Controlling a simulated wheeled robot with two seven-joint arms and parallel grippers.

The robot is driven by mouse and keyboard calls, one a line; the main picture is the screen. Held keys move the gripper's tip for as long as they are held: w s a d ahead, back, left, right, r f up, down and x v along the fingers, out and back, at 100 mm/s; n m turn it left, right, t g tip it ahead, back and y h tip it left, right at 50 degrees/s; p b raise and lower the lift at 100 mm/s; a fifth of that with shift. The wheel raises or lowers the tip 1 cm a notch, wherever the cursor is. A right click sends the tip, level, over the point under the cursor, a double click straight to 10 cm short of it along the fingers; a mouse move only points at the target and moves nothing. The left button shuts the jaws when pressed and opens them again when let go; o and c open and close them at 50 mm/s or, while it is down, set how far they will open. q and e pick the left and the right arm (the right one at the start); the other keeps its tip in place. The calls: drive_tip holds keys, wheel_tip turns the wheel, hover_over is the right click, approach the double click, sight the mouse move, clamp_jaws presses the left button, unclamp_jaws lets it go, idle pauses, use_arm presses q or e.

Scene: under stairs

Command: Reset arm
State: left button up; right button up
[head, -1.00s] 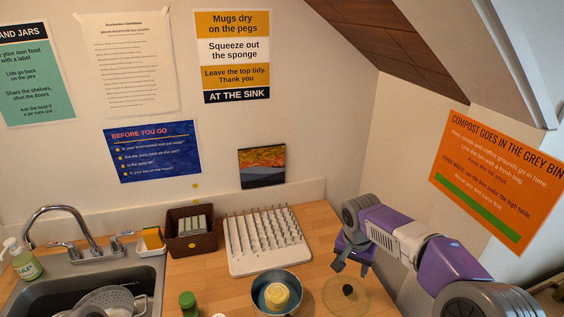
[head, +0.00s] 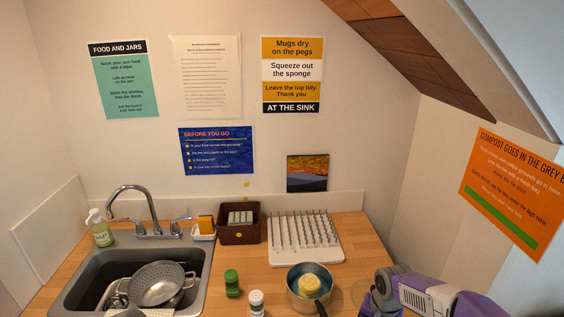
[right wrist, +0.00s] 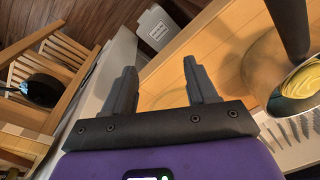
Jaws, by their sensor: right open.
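My right arm comes in at the lower right of the head view, its gripper (head: 376,303) low over the right end of the counter, partly cut off by the frame's bottom edge. In the right wrist view the two dark fingers of this gripper (right wrist: 159,78) stand apart with nothing between them. A metal pot (head: 299,278) with a round yellow thing (head: 310,284) in it sits to the gripper's left, apart from it; the pot also shows at the right of the wrist view (right wrist: 256,72).
A white peg rack (head: 303,245), a brown basket (head: 240,236) and a sink (head: 85,284) with a colander (head: 157,285) line the back. A green-lidded jar (head: 232,283) and a white-capped shaker (head: 256,303) stand left of the pot. A sloped ceiling (head: 440,50) hangs at upper right.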

drive_tip(key=s+a+f+n+y, duration=0.1)
drive_tip(key=s+a+f+y, duration=0.1)
drive_tip(key=s+a+f, duration=0.5)
drive_tip(key=s+a+f+n+y, duration=0.15)
drive_tip(key=s+a+f, duration=0.25)
drive_tip(key=f, duration=0.8)
drive_tip(key=s+a+f, duration=0.1)
drive_tip(key=s+f, duration=0.2)
drive_tip(key=s, duration=0.2)
drive_tip(key=s+a+f+n, duration=0.1)
drive_tip(key=s+a+f, duration=0.1)
drive_tip(key=s, duration=0.4)
drive_tip(key=shift+f, duration=0.4)
